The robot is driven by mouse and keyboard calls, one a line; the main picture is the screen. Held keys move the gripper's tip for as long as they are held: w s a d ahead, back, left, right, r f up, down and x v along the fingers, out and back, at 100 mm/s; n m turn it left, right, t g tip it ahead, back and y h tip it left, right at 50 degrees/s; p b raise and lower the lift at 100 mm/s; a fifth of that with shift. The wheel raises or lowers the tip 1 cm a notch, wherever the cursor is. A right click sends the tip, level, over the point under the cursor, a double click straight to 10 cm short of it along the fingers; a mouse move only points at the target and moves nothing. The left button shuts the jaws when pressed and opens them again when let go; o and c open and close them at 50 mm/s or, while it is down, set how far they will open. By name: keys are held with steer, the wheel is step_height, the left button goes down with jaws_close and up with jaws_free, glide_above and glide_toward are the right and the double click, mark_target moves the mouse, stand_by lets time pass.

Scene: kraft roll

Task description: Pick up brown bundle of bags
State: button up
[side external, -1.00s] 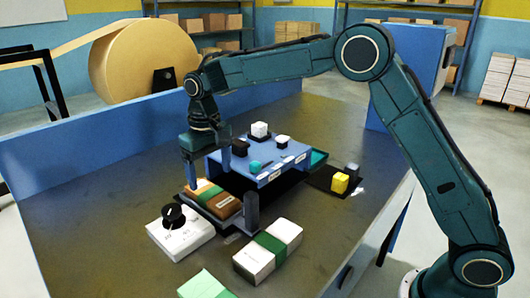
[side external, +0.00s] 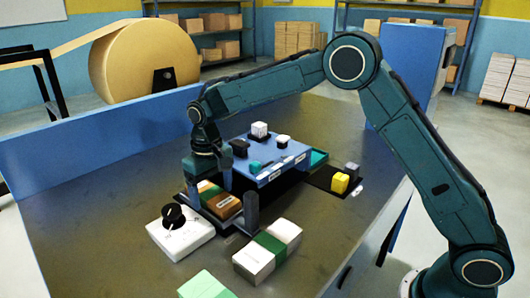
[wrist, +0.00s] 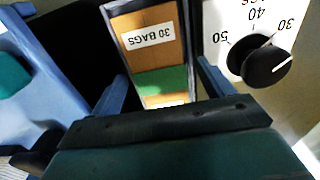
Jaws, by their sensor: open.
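The brown bundle of bags (side external: 223,206) has a green band and a white label. It lies in a dark tray (side external: 240,225) beside the blue stand. In the wrist view, the bundle (wrist: 152,58) reads "30 BAGS" upside down, and its near end is hidden by my gripper's body. My gripper (side external: 209,188) is open and pointing down over the band area. In the wrist view its two blue fingers (wrist: 166,88) are on either side of the bundle, with nothing clearly gripped.
A blue stand (side external: 262,174) with small blocks on top is close to the right of my gripper. A white dial box (side external: 182,240) is at the left front. A white bundle with a green band (side external: 283,232) lies in front. A dark upright post (side external: 251,211) stands beside the brown bundle.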

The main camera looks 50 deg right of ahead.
mark_target(213, 193)
stand_by(0.4)
steer(key=c, duration=1.2)
steer(key=shift+r, duration=0.1)
step_height(213, 193, up, 20)
stand_by(0.6)
